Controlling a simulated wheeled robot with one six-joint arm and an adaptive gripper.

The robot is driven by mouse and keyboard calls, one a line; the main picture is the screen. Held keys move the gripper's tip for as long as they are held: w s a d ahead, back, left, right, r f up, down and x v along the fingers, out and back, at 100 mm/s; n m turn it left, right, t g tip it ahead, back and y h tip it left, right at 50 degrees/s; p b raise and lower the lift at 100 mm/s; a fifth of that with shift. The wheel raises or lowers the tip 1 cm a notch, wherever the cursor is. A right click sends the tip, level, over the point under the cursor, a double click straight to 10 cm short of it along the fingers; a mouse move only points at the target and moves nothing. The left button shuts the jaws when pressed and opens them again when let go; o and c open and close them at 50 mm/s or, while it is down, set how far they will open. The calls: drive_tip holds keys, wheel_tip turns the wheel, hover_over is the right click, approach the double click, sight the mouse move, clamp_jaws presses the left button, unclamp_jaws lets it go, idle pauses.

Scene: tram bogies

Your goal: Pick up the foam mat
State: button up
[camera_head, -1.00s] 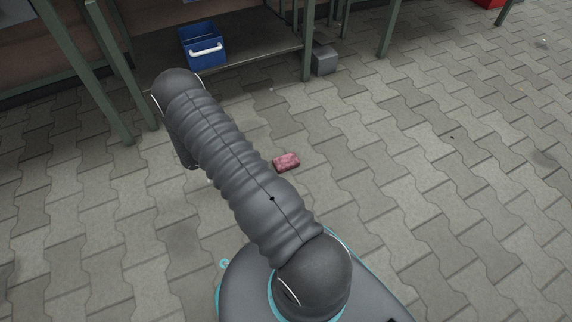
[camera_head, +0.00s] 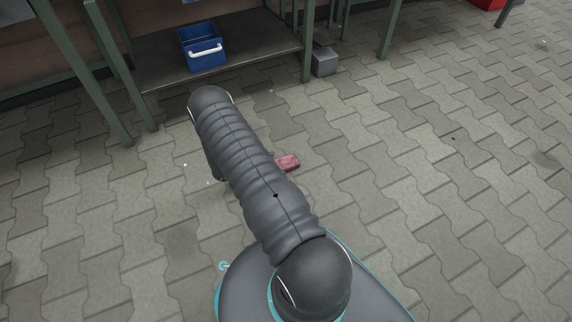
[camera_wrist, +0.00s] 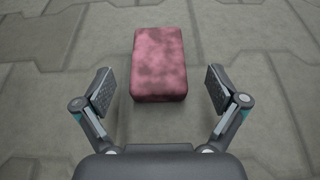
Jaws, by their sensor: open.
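The foam mat is a small pinkish-red mottled block (camera_wrist: 159,62) lying flat on the paved floor, seen in the wrist view. In the head view it (camera_head: 288,162) lies just right of my arm, which covers part of its left side. My gripper (camera_wrist: 160,91) is open and empty, with one finger on each side of the mat's near end in the wrist view. The fingers are apart from the mat, with a gap on both sides. In the head view my gripper is hidden behind my arm.
A blue box with a white handle (camera_head: 203,46) stands on the low shelf of a green-legged bench (camera_head: 255,46) at the back. A grey block (camera_head: 324,61) sits by a bench leg. A red object (camera_head: 487,3) is at the top right. The paving to the right is clear.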

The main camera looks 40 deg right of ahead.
sight(285, 162)
drive_tip(key=x, duration=0.5)
drive_tip(key=shift+d+r+b, duration=0.1)
drive_tip(key=shift+d+b, duration=0.05)
drive_tip(key=shift+b, duration=0.15)
drive_tip(key=shift+w, duration=0.1)
drive_tip(key=c, duration=1.2)
drive_tip(key=shift+r, duration=0.45)
drive_tip(key=r, duration=0.2)
drive_tip(key=r+p, duration=0.1)
drive_tip(key=r, duration=0.1)
drive_tip(key=shift+d, duration=0.3)
drive_tip(key=s+d+r, duration=0.1)
drive_tip(key=d+r, duration=0.1)
drive_tip(key=d, duration=0.1)
drive_tip(key=s+d+r+p, duration=0.1)
drive_tip(key=s+d+r, duration=0.1)
drive_tip(key=d, duration=0.1)
drive_tip(key=s+d+r, duration=0.2)
drive_tip(key=d, duration=0.2)
drive_tip(key=shift+s, duration=0.1)
drive_tip(key=shift+a, duration=0.1)
